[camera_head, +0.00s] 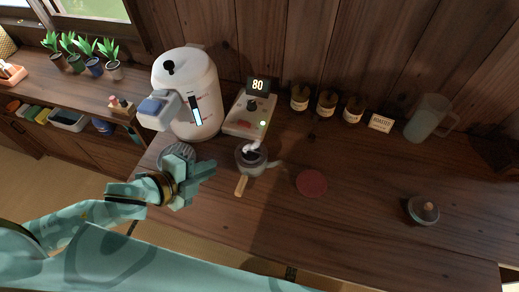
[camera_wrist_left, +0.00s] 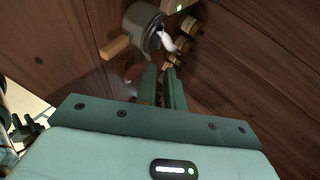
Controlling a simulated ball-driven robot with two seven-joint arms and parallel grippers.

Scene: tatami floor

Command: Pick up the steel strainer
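I cannot clearly make out a steel strainer. A grey ribbed round thing (camera_head: 178,152) lies below the dispenser's spout, behind my left gripper; I cannot tell whether it is the strainer or a drip tray. My left gripper (camera_head: 207,181) is over the front left of the counter, left of a grey pot (camera_head: 247,166) with a wooden side handle. In the left wrist view, the left gripper's fingers (camera_wrist_left: 161,75) are slightly apart, with nothing visible held between them.
A white water dispenser (camera_head: 190,85) and a scale reading 80 (camera_head: 245,118) stand behind. Several brown jars (camera_head: 327,103) and a glass pitcher (camera_head: 427,118) line the back. A red disc (camera_head: 311,183) and a lidded bowl (camera_head: 422,210) are right. The front right counter is clear.

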